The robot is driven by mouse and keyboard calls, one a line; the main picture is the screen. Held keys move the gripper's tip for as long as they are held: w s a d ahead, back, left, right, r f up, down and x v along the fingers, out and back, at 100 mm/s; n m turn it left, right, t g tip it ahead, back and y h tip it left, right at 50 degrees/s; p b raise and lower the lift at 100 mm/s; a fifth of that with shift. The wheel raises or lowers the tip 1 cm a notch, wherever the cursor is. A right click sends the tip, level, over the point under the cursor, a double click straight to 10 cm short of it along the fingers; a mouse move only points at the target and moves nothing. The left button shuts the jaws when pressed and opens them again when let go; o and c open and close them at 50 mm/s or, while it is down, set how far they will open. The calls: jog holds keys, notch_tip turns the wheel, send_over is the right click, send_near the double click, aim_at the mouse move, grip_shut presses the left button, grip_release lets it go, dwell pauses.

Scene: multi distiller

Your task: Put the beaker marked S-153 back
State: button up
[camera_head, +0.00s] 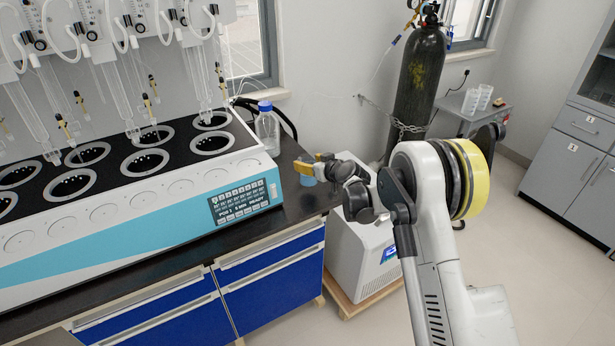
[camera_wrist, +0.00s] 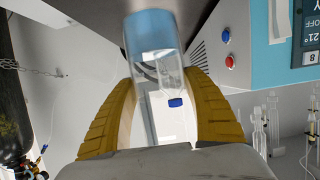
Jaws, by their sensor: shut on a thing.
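My gripper (camera_head: 313,165) has yellow fingers and hangs over the right end of the dark bench top. It is shut on a clear beaker with blue liquid (camera_head: 307,179), just below the fingers in the head view. In the wrist view the beaker (camera_wrist: 152,42) sits between the two curved yellow fingers (camera_wrist: 160,105), its blue part at the top of the picture. No S-153 mark is readable on it. I cannot tell whether its base touches the bench top.
The white and teal multi distiller (camera_head: 150,215) stands left on the dark bench (camera_head: 305,205). A blue-capped bottle (camera_head: 267,128) stands behind the beaker. A white floor unit (camera_head: 352,245) is right of the bench. A dark gas cylinder (camera_head: 415,80) stands chained behind.

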jog(key=shift+w+a+f, duration=0.1)
jog(key=shift+a+f, duration=0.05)
jog(key=shift+a, duration=0.05)
jog(key=shift+f+b, duration=0.85)
jog(key=shift+f, duration=1.15)
jog(key=shift+f, duration=0.1)
jog(key=o, duration=1.4)
jog(key=shift+c, duration=0.2)
